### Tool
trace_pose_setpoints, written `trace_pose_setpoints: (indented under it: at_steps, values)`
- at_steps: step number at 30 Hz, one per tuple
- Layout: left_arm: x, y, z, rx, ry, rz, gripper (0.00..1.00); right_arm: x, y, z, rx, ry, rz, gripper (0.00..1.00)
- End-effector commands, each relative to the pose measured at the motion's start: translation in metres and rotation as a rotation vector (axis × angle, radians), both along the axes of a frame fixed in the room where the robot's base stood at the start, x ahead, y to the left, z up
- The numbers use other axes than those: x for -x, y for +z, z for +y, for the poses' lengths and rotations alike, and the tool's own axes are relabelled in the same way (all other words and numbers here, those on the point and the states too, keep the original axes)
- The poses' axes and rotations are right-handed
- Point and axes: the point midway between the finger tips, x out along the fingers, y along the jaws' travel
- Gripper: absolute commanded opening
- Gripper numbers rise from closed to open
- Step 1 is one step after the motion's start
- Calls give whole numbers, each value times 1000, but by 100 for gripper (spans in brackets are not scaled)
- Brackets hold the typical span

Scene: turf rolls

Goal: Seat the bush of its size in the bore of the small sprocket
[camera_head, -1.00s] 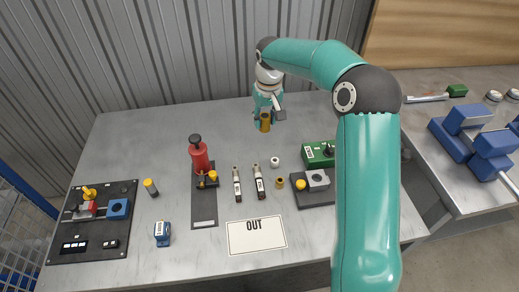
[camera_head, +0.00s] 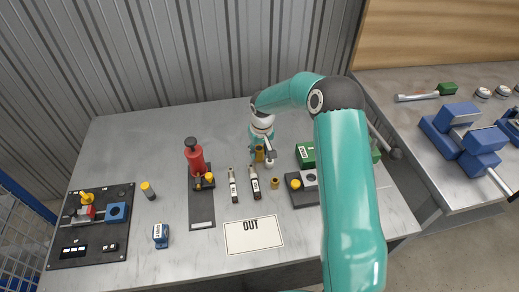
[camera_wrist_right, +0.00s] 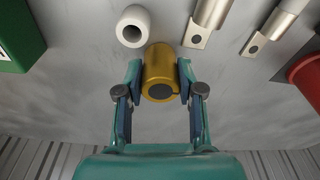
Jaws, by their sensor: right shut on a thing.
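My right gripper (camera_head: 263,150) is shut on a brass bush (camera_wrist_right: 160,68), which sits between its fingertips in the right wrist view. The bush also shows in the head view (camera_head: 259,153), above the far middle of the bench. A white bush (camera_wrist_right: 133,26) stands just beyond it in the wrist view, apart from it. A smaller brass bush (camera_head: 275,183) stands on the bench nearer to me. A grey block with a round bore (camera_head: 310,178) sits on a black plate, partly hidden by my right arm. I cannot make out a toothed sprocket. My left gripper is not in view.
Two grey tools (camera_head: 254,182) lie beside a red press-like device (camera_head: 195,158). A green box (camera_head: 306,154) stands right of the gripper. A sign reading OUT (camera_head: 253,235) lies at the front. A black board (camera_head: 92,238) is at the left.

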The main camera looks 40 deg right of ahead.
Motion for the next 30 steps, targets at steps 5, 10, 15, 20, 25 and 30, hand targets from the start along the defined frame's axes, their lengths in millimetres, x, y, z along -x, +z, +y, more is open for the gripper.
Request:
trace_pose_setpoints:
  at_steps: [5,10,15,20,25,30]
  values:
    - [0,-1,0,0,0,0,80,0,0,0,0,0,-1,0]
    - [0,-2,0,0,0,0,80,0,-1,0,0,0,0,59]
    - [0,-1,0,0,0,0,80,0,-1,0,0,0,1,62]
    - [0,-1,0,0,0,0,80,0,0,0,0,0,1,62]
    - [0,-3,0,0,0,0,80,0,10,0,1,0,-3,62]
    - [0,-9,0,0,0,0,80,3,38,2,3,2,-4,62]
